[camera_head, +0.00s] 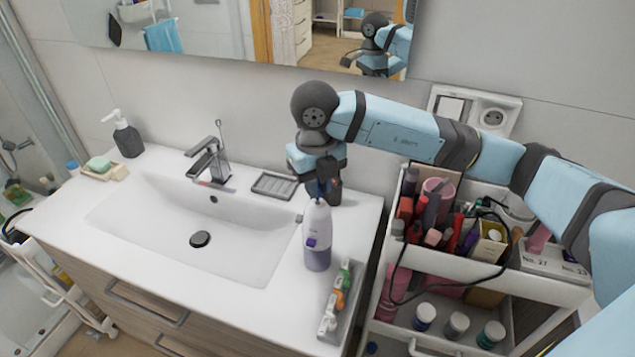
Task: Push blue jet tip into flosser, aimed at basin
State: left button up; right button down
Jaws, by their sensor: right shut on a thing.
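The flosser (317,240) stands upright on the counter, right of the basin (235,240). It is white above and purple-grey below, with a dark button on its front. My right gripper (321,188) is directly above the flosser, pointing down. It is shut on the blue jet tip (319,189), of which only a small dark-blue part shows between the fingers at the flosser's top. I cannot tell whether the tip is seated or which way its nozzle points. My left gripper is out of view.
A narrow tray (349,318) with several coloured tips lies at the counter's front right. A grey soap dish (274,184) and the tap (208,160) stand behind the basin. The cosmetics cart (545,288) is at the right, under my right arm. A soap dispenser (126,138) stands back left.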

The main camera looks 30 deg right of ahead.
jog(key=shift+f+b, duration=0.95)
jog(key=shift+f, duration=0.3)
jog(key=c, duration=1)
grip_release()
jog(key=shift+r, duration=0.1)
notch_tip(320, 180, up, 14)
jog(key=shift+a+f, duration=0.1)
jog(key=shift+a, duration=0.05)
